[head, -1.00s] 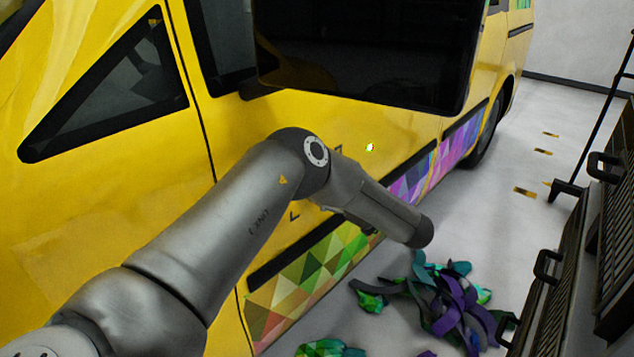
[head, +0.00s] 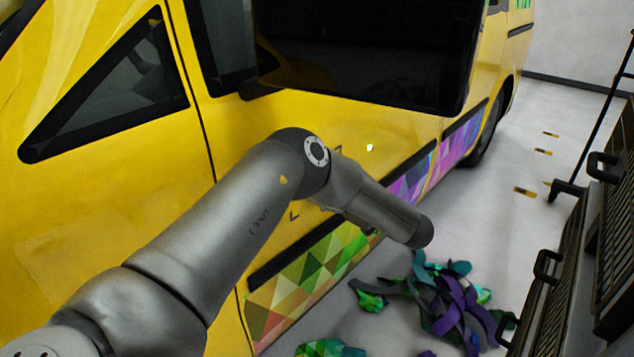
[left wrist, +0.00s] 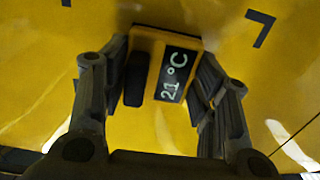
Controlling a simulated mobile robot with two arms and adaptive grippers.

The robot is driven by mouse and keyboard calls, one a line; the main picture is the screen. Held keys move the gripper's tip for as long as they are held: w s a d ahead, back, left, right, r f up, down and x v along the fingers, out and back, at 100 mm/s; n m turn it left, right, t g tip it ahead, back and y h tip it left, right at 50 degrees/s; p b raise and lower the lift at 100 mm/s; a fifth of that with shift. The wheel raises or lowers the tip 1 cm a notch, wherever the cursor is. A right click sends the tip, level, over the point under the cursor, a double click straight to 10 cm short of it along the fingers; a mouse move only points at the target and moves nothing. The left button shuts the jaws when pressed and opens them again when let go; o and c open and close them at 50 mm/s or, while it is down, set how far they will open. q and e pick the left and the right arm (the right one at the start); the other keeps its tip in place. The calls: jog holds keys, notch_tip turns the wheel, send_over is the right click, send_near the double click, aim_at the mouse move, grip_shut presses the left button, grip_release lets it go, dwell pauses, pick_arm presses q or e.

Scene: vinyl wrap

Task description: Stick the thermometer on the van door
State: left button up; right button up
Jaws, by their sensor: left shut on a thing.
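The thermometer (left wrist: 165,68) is a yellow block with a dark display reading 21 °C. In the left wrist view it sits between the fingers of my left gripper (left wrist: 160,80), which is shut on it. The yellow van door (head: 395,133) fills the view behind it, and I cannot tell whether the thermometer touches the door. A dark corner mark (left wrist: 260,27) shows on the door to the upper right of the thermometer. In the head view my left arm hides the gripper and the thermometer, and small corner marks (head: 293,217) show beside the arm. My right gripper is not in view.
A large black panel (head: 365,55) covers part of the van at the top. A pile of coloured vinyl scraps (head: 450,305) lies on the floor. Dark drawer cabinets (head: 580,255) stand at the right. Grey floor (head: 505,220) between van and cabinets is mostly clear.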

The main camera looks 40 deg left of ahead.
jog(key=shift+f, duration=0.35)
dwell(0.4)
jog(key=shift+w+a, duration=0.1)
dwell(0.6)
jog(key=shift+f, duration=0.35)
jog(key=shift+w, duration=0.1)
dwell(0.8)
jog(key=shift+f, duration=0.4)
jog(key=shift+p, duration=0.3)
dwell(0.4)
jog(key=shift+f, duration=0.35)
dwell(0.5)
